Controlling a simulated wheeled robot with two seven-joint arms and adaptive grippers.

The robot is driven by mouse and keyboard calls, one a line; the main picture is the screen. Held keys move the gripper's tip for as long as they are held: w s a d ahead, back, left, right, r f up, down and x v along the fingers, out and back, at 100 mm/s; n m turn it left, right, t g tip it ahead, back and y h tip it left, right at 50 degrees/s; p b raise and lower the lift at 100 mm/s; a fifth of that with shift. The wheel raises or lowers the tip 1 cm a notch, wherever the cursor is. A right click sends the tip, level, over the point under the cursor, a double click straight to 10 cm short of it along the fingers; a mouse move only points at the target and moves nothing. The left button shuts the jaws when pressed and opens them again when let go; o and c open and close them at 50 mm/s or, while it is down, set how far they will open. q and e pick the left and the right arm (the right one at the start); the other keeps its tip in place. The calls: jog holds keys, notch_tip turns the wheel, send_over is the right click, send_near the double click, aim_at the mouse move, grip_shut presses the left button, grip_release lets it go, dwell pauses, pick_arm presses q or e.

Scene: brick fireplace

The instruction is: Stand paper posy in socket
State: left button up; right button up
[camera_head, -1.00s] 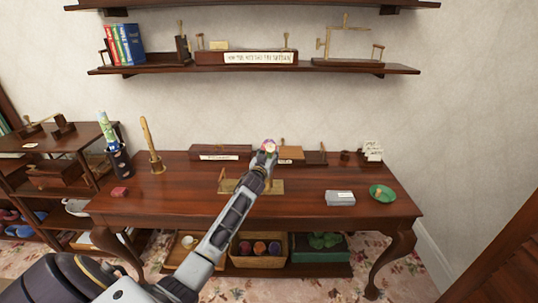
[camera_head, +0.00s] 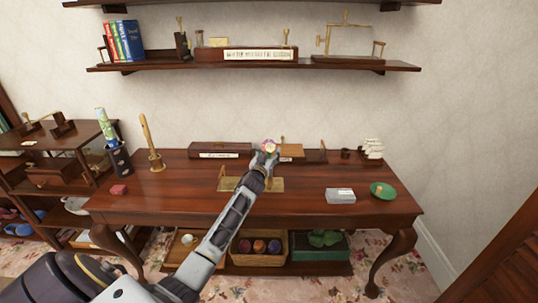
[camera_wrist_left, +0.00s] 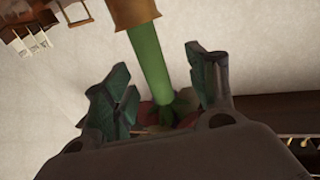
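The paper posy's small pink and yellow flower head (camera_head: 269,146) shows at the tip of my left gripper (camera_head: 265,160) in the head view, above the back of the table. In the left wrist view its green stem (camera_wrist_left: 150,65) runs between the two fingers of my left gripper (camera_wrist_left: 163,88), with dark leaves and some red at the near end. The fingers stand apart, with a gap on the stem's right side. The stem's far end meets a brass-coloured cylinder (camera_wrist_left: 137,12), perhaps the socket. In the head view my arm hides that spot. My right gripper is out of view.
Loaded shelves (camera_head: 340,66) hang on the wall.

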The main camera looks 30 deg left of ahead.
pick_arm(q)
jog(key=shift+o, duration=0.8)
jog(key=shift+s+d, duration=0.15)
jog(key=shift+s, duration=0.15)
jog(key=v, duration=0.7)
jog(key=shift+s, duration=0.2)
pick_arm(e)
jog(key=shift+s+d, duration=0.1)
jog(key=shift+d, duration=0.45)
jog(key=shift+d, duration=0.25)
pick_arm(q)
jog(key=shift+r, duration=0.15)
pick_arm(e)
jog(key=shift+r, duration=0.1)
